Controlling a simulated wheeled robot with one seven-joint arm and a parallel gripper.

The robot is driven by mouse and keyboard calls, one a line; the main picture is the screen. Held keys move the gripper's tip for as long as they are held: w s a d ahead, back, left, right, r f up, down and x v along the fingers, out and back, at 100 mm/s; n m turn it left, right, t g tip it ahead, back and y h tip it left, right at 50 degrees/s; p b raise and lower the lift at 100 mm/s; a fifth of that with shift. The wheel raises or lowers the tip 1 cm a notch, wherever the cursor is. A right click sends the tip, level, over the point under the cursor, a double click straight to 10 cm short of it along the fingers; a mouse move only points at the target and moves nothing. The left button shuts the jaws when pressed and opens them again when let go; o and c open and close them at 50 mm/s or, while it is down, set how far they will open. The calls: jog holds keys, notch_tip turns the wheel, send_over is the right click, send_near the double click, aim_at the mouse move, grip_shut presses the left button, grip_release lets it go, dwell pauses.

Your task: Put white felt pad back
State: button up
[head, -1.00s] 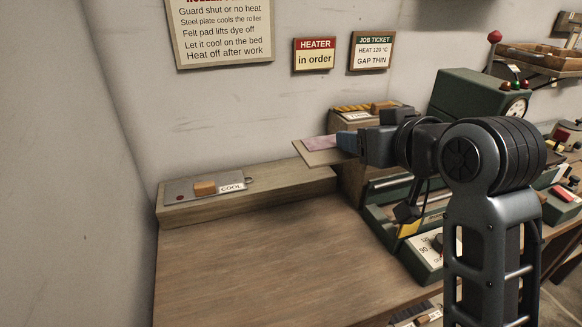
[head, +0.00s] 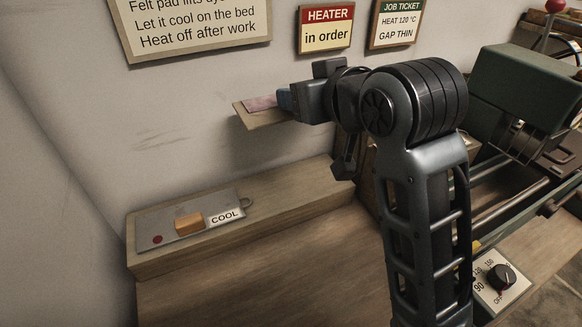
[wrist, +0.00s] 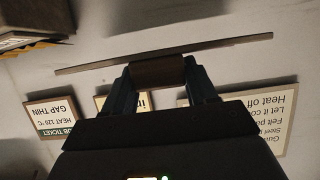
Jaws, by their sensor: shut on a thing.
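My gripper (head: 286,100) is shut on a thin flat pad (head: 258,118) and holds it in the air in front of the wall, above the wooden ledge. The pad looks tan with a pinkish patch on top; I cannot make out whether it is the white felt pad. In the wrist view the pad (wrist: 225,44) shows edge-on as a long thin strip. A brown block-like grip (wrist: 157,72) on it sits between my gripper's fingers (wrist: 160,85).
A grey steel plate (head: 170,243) with an orange block and a COOL label lies on the wooden ledge (head: 285,200) below. The ledge is bare to the right of it. A dial box (head: 500,290) and rollers stand at right, partly behind my arm. Signs hang on the wall.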

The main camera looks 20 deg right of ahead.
aim_at(302, 193)
notch_tip(302, 193, down, 18)
jog(key=shift+w+r+b, duration=0.1)
jog(key=shift+b, duration=0.75)
jog(key=shift+f, duration=0.4)
jog(key=shift+f, duration=0.2)
jog(key=o, duration=1.2)
jog(key=shift+r, duration=0.25)
jog(key=v, duration=1.2)
jog(key=shift+r, duration=0.4)
